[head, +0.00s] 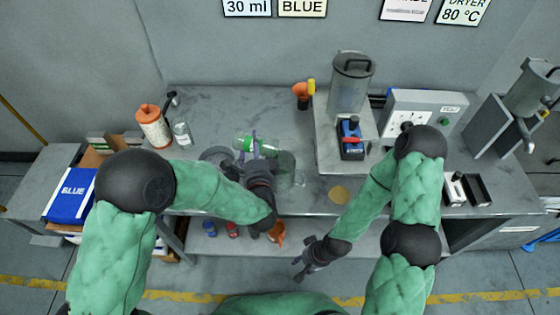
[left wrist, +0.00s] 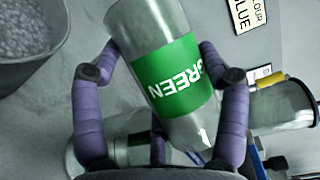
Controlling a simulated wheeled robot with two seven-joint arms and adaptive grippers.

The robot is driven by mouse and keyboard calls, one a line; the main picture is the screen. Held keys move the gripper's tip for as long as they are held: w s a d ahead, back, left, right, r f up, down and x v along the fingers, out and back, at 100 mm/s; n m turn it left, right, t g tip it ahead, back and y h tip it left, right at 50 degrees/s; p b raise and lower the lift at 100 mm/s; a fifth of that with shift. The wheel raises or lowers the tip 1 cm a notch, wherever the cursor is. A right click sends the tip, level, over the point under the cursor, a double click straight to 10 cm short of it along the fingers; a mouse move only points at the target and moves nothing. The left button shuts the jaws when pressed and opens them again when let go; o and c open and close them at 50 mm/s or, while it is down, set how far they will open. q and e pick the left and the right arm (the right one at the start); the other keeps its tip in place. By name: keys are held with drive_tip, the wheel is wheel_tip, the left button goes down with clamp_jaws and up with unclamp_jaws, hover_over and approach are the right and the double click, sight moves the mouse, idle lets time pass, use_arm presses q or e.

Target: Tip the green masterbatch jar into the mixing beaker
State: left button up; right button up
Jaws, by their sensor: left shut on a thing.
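The clear jar with a green label (head: 243,143) is held tilted above the bench, well off upright. In the left wrist view the jar (left wrist: 177,75) fills the middle and its word GREEN reads upside down. My left gripper (head: 255,147) is shut around it, with a purple finger on each side. A clear, greenish vessel (head: 286,165), which looks like the mixing beaker, stands just right of the gripper, partly hidden. I cannot tell whether anything is flowing from the jar. My right gripper (head: 306,262) is empty and looks open, low in front of the bench.
A grey tub (left wrist: 28,40) of pale pellets stands left of the jar. An orange-lidded jar (head: 153,127) and a small clear jar (head: 182,134) stand further left. A hopper (head: 350,85) and a blue device (head: 350,138) stand right. The bench front right of the beaker is mostly clear.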

use_arm(q)
drive_tip(key=shift+d+r+m+t, duration=0.1)
drive_tip(key=shift+r+m+t, duration=0.2)
drive_tip(key=shift+r+m, duration=0.15)
idle(0.9)
drive_tip(key=shift+f, duration=0.1)
idle(0.7)
